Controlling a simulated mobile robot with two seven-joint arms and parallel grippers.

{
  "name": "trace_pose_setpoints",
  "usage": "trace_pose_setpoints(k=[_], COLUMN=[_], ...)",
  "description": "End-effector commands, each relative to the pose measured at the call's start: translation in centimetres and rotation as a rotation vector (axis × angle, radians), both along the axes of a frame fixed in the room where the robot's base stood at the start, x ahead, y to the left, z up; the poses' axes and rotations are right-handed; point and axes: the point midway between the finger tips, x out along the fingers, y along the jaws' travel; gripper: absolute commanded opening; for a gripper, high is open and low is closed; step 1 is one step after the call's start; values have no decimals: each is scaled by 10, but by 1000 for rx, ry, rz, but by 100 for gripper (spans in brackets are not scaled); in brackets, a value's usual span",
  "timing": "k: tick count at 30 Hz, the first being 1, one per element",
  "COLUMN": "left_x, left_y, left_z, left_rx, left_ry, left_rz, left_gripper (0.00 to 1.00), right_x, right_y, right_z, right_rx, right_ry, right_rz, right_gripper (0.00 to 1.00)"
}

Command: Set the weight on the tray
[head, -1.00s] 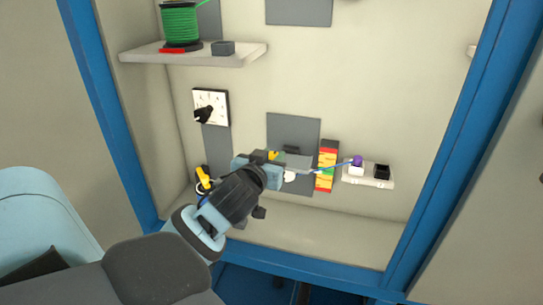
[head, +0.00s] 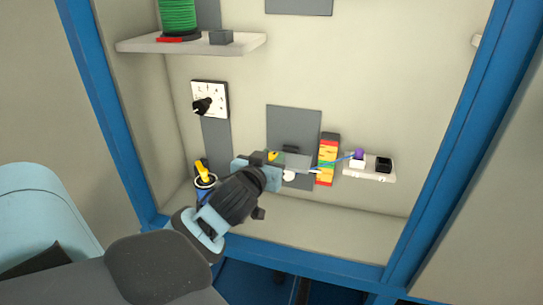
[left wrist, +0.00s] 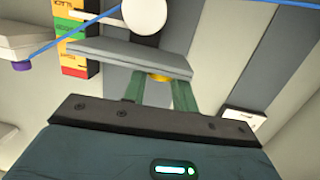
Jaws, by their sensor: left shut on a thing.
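My left gripper (head: 273,166) reaches into the cabinet from the lower left. In the left wrist view its two green fingers (left wrist: 160,92) are shut on a small yellow piece (left wrist: 158,77), apparently the weight, mostly hidden between them. The yellow also shows in the head view (head: 272,156). A grey flat plate (left wrist: 128,57), possibly the tray, lies just beyond the fingers in the wrist view; I cannot tell whether the yellow piece touches it. A white round part (left wrist: 145,14) is beside the plate. My right gripper is not in view.
A banded red, yellow and green block (head: 327,158) stands right of the gripper. A white ledge (head: 370,174) holds a purple-topped part (head: 358,158) and a black one (head: 383,165). A dial (head: 209,98) and a shelf (head: 190,47) with a green spool (head: 178,15) are above.

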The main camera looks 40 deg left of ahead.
Motion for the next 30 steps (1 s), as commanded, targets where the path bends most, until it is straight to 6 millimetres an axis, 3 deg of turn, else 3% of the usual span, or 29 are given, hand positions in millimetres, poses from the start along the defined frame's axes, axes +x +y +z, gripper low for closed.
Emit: trace_pose_setpoints(k=[5,6,11,22,30], left_x=[0,0,0,-1,-36], left_y=[0,0,0,0,-16], left_z=[1,1,1,0,5], left_rx=[1,1,1,0,-3], left_ry=[-1,-1,-1,0,1], left_rz=[1,1,1,0,-1], left_gripper=[4,33,53,53,53], right_x=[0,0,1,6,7], right_y=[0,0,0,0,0], right_z=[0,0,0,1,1], right_rx=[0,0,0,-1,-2], right_ry=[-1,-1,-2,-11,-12], right_rz=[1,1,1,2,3], right_gripper=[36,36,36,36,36])
